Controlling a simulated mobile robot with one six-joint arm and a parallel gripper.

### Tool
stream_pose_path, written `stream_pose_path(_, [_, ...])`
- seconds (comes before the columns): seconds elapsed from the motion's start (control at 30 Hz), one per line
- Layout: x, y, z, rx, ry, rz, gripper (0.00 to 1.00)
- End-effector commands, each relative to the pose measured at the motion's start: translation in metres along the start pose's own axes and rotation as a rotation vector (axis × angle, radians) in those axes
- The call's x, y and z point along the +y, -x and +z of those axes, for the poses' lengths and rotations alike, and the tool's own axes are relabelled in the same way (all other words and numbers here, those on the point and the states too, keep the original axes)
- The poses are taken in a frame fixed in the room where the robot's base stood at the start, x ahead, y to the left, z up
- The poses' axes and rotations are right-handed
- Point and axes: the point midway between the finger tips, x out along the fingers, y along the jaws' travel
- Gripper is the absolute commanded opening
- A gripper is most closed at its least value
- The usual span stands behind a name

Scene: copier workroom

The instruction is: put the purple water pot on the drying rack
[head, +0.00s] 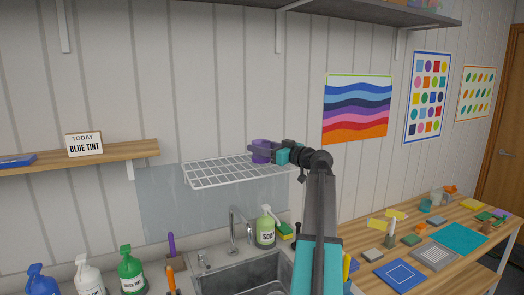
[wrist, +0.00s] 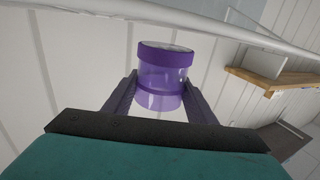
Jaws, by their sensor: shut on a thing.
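The purple water pot (head: 261,151) is a small translucent purple cup with a darker purple rim and band. My gripper (head: 265,151) is shut on it. In the wrist view the pot (wrist: 163,75) sits between the two dark fingers of my gripper (wrist: 160,95). The drying rack (head: 215,174) is a white wire shelf on the wall above the sink. In the head view the pot shows over the rack's right part. I cannot tell whether its base touches the wires. The rack's wires show no other things on them.
Below are the sink (head: 255,272), a tap (head: 233,230) and a green soap bottle (head: 265,231). A wooden shelf (head: 110,157) with a "Blue Tint" sign (head: 84,144) is at left. A grey shelf (head: 370,12) hangs above. The rack's left part is free.

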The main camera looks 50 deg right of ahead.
Motion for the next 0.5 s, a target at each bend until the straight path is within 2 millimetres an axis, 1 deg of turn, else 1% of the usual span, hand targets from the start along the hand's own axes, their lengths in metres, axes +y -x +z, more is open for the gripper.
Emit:
stream_pose_path(0.23, [-0.001,0.000,0.017,0.001,-0.001,-0.001,0.28])
stream_pose_path(0.5, [-0.001,-0.001,0.019,0.001,0.000,-0.002,0.28])
